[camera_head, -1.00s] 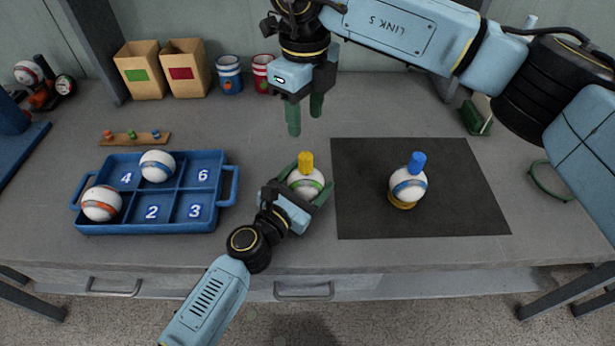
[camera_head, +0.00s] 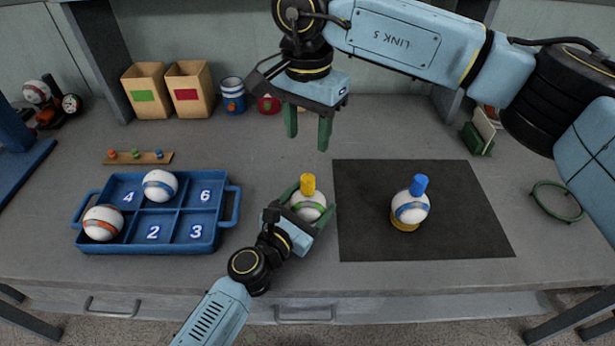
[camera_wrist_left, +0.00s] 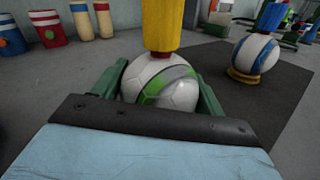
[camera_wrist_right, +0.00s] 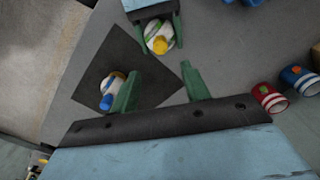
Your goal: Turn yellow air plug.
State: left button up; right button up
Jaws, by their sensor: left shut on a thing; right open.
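The yellow air plug (camera_head: 308,184) stands upright on top of a white ball with a green band (camera_head: 309,206), left of the dark mat. It also shows in the left wrist view (camera_wrist_left: 162,25) above the ball (camera_wrist_left: 162,82). My left gripper (camera_head: 306,204) is shut on this ball, one finger on each side. My right gripper (camera_head: 307,128) is open and empty, pointing down above and behind the yellow plug. In the right wrist view the yellow plug (camera_wrist_right: 160,45) lies beyond the open fingers (camera_wrist_right: 158,92).
A ball with a blue plug (camera_head: 410,207) sits on a yellow ring on the dark mat (camera_head: 460,225). A blue tray (camera_head: 230,207) at left holds two balls. Two boxes (camera_head: 145,92) and cups (camera_head: 232,95) stand behind. A green ring (camera_head: 557,201) lies at right.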

aim_at(308, 178)
notch_tip(308, 178, down, 12)
jog(key=n, duration=0.3)
jog(key=shift+r+n, duration=0.1)
jog(key=shift+n, duration=0.3)
jog(key=shift+c, duration=0.5)
jog(key=c, duration=0.9)
